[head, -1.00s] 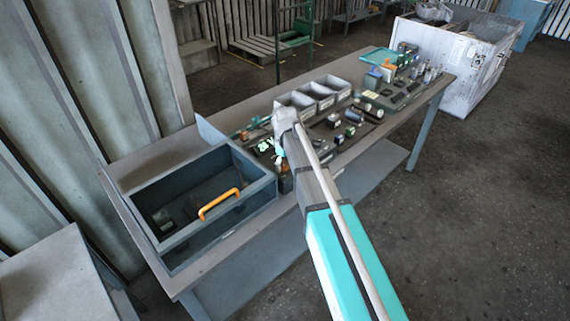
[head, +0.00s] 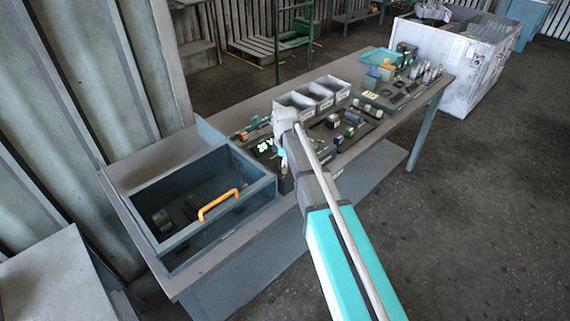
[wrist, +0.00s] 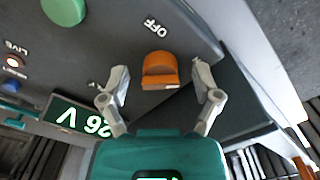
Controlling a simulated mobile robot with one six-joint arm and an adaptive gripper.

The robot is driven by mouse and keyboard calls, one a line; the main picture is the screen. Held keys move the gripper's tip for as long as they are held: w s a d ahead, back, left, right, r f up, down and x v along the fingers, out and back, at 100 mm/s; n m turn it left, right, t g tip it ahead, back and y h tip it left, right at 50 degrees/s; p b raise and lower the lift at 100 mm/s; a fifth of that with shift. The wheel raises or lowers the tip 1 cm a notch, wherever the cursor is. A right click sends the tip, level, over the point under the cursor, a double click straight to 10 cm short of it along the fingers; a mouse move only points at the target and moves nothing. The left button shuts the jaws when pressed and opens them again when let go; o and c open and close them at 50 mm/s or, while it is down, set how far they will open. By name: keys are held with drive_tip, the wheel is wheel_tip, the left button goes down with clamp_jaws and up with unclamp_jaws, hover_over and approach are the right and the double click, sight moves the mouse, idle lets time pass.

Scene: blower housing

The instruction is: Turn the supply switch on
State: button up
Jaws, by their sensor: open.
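The supply switch (wrist: 160,72) is an orange knob on a dark panel in the wrist view, with an OFF label (wrist: 157,25) beyond it. A lit display (wrist: 84,120) on the same panel reads 26 V; it also shows in the head view (head: 265,147). My gripper (wrist: 160,67) is open, with one finger on each side of the knob and a visible gap on both sides. I cannot tell how deep the fingertips sit around it. In the head view my arm hides the switch.
A green round button (wrist: 63,10) and a LIVE lamp (wrist: 14,61) sit on the panel. On the bench (head: 170,157), a box with an orange handle (head: 218,204) stands left of my arm. Grey bins (head: 318,95) and small parts lie behind and right.

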drive_tip(key=shift+r+p, duration=0.3)
drive_tip(key=shift+p, duration=0.05)
wheel_tip(320, 180, up, 14)
drive_tip(key=f+p, duration=0.1)
drive_tip(key=p, duration=1.2)
drive_tip(key=s+d+f+m+b, duration=0.4)
drive_tip(key=s+m, duration=0.4)
drive_tip(key=s, duration=0.2)
drive_tip(key=s+d+f+m+b, duration=0.4)
drive_tip(key=s+d+m, duration=0.3)
drive_tip(key=s, duration=0.4)
drive_tip(key=shift+s+d+f+m+b, duration=0.15)
drive_tip(key=shift+d+f+m+b, duration=0.2)
drive_tip(key=shift+m, duration=0.45)
